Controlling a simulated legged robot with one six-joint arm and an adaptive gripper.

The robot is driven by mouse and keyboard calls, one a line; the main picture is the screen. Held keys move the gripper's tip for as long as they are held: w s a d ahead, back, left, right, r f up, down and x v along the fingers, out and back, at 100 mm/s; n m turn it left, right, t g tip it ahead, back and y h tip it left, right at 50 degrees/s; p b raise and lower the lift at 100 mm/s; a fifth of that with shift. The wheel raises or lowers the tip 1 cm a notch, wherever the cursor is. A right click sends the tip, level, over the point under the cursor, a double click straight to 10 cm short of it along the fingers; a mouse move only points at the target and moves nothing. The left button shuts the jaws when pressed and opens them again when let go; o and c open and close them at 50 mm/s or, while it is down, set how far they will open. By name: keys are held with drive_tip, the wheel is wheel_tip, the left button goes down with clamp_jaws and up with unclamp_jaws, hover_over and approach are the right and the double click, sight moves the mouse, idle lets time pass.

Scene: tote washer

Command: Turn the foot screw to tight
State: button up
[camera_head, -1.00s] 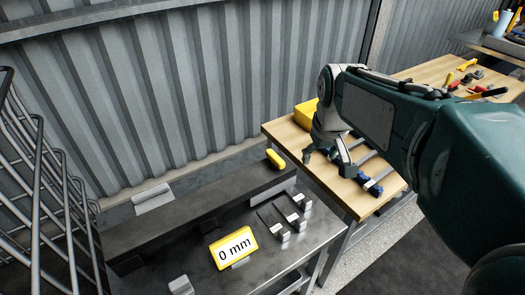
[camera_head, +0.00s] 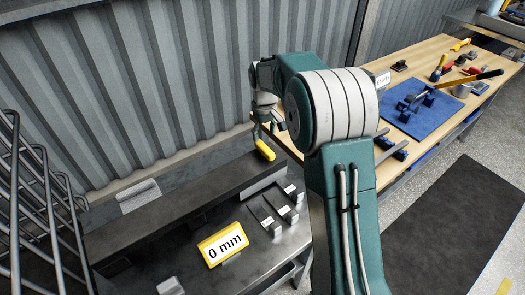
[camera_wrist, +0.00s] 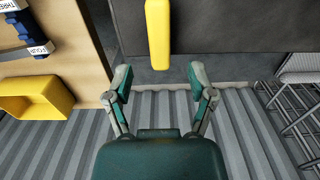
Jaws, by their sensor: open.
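A yellow rounded bar (camera_head: 264,149), perhaps the foot screw's handle, stands out at the right end of the dark ledge; no screw thread shows. My gripper (camera_head: 268,126) is open and empty, just above and behind the bar's upper end in the head view. In the wrist view my gripper (camera_wrist: 160,77) has its two fingers spread wide, with the yellow bar (camera_wrist: 158,33) ahead of the gap between them. The bar is apart from both fingers in that view. A yellow-edged sign (camera_head: 222,243) on the metal table reads "0 mm".
Several dark pieces with pale blocks (camera_head: 283,214) lie on the metal table (camera_head: 262,246). A wire rack (camera_head: 30,190) stands at left, a corrugated wall (camera_head: 150,90) behind. A wooden bench (camera_head: 445,75) with tools and a blue mat (camera_head: 425,112) is at right.

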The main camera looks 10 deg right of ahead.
sight(264, 147)
wheel_tip(264, 147, down, 8)
drive_tip(key=shift+f, duration=0.15)
drive_tip(key=shift+c, duration=0.3)
